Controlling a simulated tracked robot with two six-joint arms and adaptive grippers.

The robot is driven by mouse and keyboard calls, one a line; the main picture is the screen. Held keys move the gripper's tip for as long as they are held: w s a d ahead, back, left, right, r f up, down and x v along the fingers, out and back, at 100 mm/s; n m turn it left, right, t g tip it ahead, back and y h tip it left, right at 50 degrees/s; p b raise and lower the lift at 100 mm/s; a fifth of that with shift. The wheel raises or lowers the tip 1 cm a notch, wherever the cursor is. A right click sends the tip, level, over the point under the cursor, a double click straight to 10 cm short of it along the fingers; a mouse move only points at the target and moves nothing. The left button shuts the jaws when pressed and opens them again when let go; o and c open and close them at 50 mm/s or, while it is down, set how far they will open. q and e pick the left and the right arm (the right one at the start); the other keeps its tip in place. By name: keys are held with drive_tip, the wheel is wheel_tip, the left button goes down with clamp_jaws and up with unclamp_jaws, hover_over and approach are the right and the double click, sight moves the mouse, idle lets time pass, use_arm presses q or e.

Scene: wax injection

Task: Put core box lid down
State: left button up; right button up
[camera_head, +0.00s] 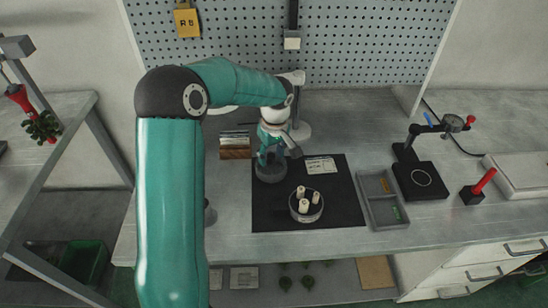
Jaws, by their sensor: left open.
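A round box (306,212) stands open on the black mat (340,210), with several short white cores (302,198) upright in it. A dark grey round piece (270,174), which looks like the core box lid, lies flat on the mat's left part, left of and behind the box. My left gripper (277,157) points down just over this lid and is open. Its fingers partly hide the lid; I cannot tell whether they touch it. My right gripper is not in view.
A printed card (320,166) lies at the mat's back. A grey divided tray (383,224) is right of the mat, then a black stand (421,178) and a red-handled tool (478,188). A wooden block (235,153) stands left of the gripper.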

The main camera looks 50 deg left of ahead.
sight(274, 165)
use_arm(q)
wheel_tip(274, 165, up, 11)
drive_tip(key=d, duration=0.1)
drive_tip(key=shift+s+d+r, duration=0.15)
drive_tip(key=shift+d, duration=0.05)
idle(0.5)
